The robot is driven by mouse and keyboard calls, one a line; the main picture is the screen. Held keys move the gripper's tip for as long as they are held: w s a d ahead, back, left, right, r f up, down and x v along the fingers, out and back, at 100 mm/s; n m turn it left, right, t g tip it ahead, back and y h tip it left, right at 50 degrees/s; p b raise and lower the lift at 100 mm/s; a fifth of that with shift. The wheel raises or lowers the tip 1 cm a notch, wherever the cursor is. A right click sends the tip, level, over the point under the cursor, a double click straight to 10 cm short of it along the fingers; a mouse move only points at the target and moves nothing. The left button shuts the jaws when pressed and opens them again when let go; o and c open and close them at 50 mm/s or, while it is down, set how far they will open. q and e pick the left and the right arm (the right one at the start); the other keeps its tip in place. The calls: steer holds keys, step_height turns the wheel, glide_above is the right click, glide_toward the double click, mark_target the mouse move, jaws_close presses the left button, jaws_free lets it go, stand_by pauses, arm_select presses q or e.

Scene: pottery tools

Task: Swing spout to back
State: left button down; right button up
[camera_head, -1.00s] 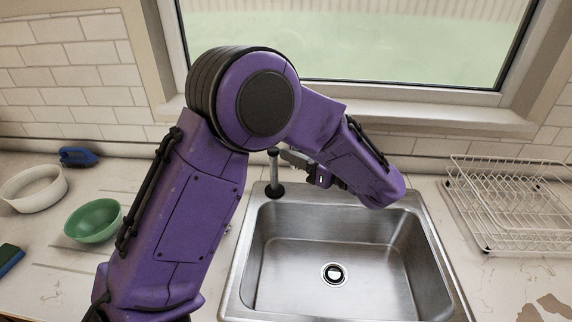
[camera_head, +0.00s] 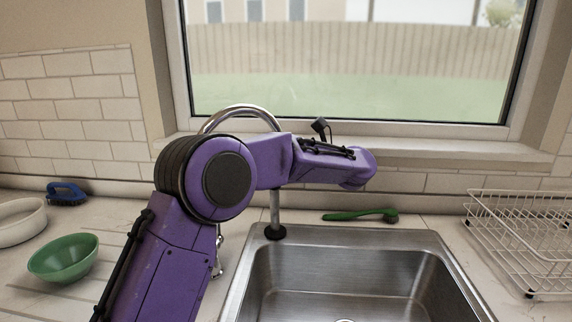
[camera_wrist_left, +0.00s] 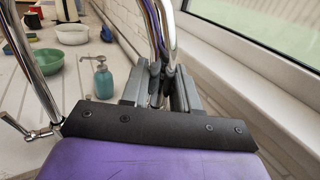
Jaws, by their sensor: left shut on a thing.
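The chrome faucet spout (camera_head: 240,109) arches to the left from the top of its upright post (camera_head: 275,208) behind the sink. Its far end is hidden behind my left arm in the head view. In the left wrist view, my left gripper (camera_wrist_left: 168,92) is shut on the spout (camera_wrist_left: 163,30), with its grey fingers on either side of the chrome tube, near the window sill. My left gripper is hidden in the head view. My right gripper is not in view.
The steel sink (camera_head: 345,241) is empty in its visible part. A green brush (camera_head: 355,215) lies behind it. A white dish rack (camera_head: 525,235) stands right. A teal soap bottle (camera_wrist_left: 104,80) stands near my gripper.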

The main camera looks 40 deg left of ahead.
arm_select(q)
steer(key=shift+w+a, duration=0.1)
steer(key=shift+a, duration=0.2)
steer(key=c, duration=1)
jaws_free()
steer(key=shift+d+b, duration=0.35)
steer(key=shift+d, duration=0.05)
steer(key=w+d+b, duration=0.1)
steer(key=d+b, duration=0.1)
steer(key=d, duration=0.7)
steer(key=shift+d, duration=0.35)
